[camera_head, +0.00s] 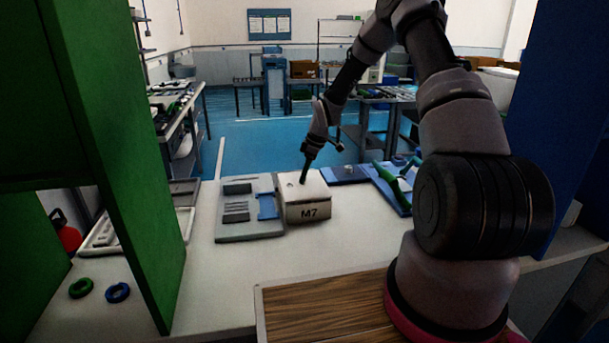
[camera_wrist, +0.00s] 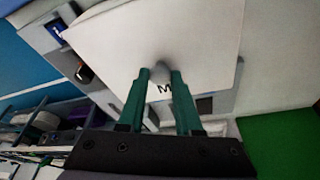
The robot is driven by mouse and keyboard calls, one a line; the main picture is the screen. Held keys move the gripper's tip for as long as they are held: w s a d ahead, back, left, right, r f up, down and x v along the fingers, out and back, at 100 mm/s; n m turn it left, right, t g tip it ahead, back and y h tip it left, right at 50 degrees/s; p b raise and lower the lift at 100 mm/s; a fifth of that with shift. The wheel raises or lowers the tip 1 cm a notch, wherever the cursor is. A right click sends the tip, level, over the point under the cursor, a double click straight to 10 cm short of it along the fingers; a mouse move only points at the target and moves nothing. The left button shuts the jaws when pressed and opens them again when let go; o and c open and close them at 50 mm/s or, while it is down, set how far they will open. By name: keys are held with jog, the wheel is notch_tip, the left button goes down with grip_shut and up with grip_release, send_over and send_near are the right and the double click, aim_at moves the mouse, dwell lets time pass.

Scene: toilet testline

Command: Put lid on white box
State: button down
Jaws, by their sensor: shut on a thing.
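The white box (camera_head: 308,212) marked M7 stands on the pale table, near the middle of the head view. Its lid (camera_head: 313,188) is a flat white plate at the top of the box; it also fills the upper middle of the wrist view (camera_wrist: 190,35). My gripper (camera_head: 303,181) points down at the lid from above. In the wrist view its green fingers (camera_wrist: 160,77) are shut on the lid's small round knob (camera_wrist: 158,70). I cannot tell whether the lid rests fully on the box rim or sits slightly above it.
A grey tray (camera_head: 262,232) with dark and blue parts lies left of the box. A blue tray (camera_head: 387,190) with green items lies to the right. Green (camera_head: 80,288) and blue (camera_head: 118,292) rings lie at the front left. A green panel (camera_head: 110,120) stands at the left.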

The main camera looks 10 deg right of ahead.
jog(key=shift+f, duration=0.45)
dwell(0.5)
jog(key=c, duration=0.5)
grip_release()
jog(key=shift+r, duration=3.5)
